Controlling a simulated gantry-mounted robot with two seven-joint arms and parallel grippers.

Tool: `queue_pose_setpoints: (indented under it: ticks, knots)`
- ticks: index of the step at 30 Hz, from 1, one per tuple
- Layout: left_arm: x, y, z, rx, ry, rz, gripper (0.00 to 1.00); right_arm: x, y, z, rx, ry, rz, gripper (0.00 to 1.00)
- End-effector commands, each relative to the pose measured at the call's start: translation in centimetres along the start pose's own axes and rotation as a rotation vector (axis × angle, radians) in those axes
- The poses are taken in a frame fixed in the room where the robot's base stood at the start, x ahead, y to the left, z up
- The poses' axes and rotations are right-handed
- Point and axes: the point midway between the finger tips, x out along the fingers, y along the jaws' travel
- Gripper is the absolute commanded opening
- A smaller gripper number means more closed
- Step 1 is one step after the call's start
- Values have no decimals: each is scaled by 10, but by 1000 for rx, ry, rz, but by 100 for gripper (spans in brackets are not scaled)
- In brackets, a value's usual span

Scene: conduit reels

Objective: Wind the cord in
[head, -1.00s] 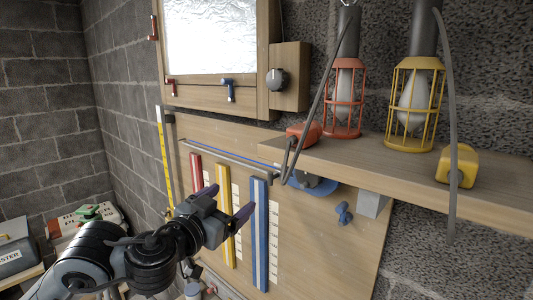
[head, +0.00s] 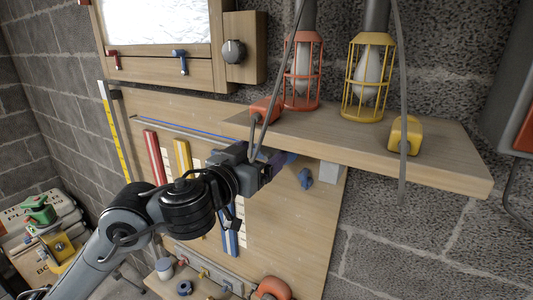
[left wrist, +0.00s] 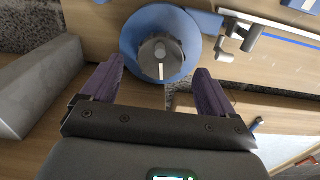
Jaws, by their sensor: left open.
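A blue round reel (left wrist: 138,33) with a grey knurled knob (left wrist: 161,57) fills the upper middle of the left wrist view. The knob has a pale pointer line. A blue cord (left wrist: 287,41) runs off to the right there; in the head view the blue cord (head: 190,133) runs along the wooden board to the left. My left gripper (head: 274,163) is under the shelf in the head view and hides the reel. In the left wrist view its purple fingers (left wrist: 160,68) are open, one on each side of the knob. Contact cannot be told. The right gripper is out of view.
The wooden shelf (head: 440,165) juts out just above my left gripper, with a red caged lamp (head: 302,75), a yellow caged lamp (head: 368,85) and a yellow block (head: 405,135). A small blue knob (head: 305,178) is on the board to the right. Red (head: 155,157) and yellow strips (head: 183,157) stand left.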

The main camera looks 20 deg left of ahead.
Motion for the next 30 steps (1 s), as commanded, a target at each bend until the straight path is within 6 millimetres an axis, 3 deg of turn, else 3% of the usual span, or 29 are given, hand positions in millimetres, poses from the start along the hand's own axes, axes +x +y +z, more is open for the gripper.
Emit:
queue_pose_setpoints:
  ticks: [9, 20, 30]
  knots:
    - [31, 0, 0, 0, 0, -1, 88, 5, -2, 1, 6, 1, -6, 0]
    - [35, 0, -1, 0, 1, -1, 88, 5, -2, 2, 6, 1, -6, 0]
    - [35, 0, 0, 0, 0, -1, 37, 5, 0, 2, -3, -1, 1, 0]
